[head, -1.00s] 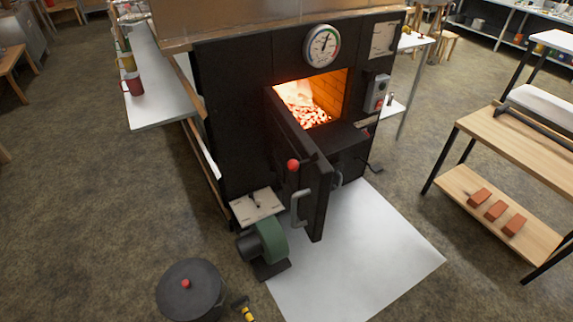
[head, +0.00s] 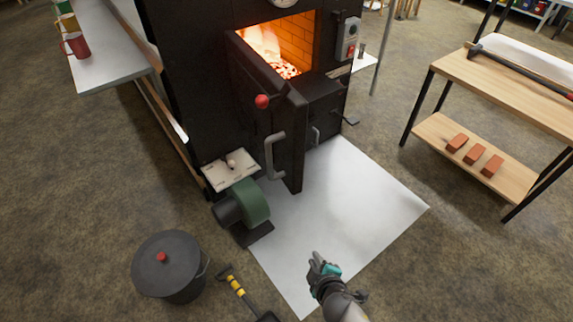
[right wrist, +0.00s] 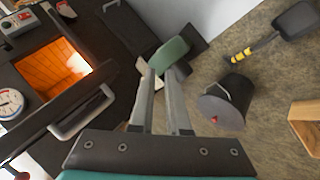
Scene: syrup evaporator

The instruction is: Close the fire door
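The black fire door (head: 286,130) of the evaporator stands swung wide open in the head view, jutting out in front of the glowing firebox opening (head: 285,50). It carries a grey bar handle (head: 269,157) and a red knob (head: 262,101). My right gripper (head: 319,262) is over the front part of the white floor sheet, apart from the door and empty. In the right wrist view its two fingers (right wrist: 163,80) stand apart with a gap between them. The handle also shows there, left of the fingers (right wrist: 82,114). My left gripper is not in view.
A green blower (head: 252,203) stands just left of the door's foot. A black lidded pot (head: 170,265) and a shovel (head: 240,290) are at front left. A wooden workbench (head: 500,85) with bricks on its lower shelf is on the right.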

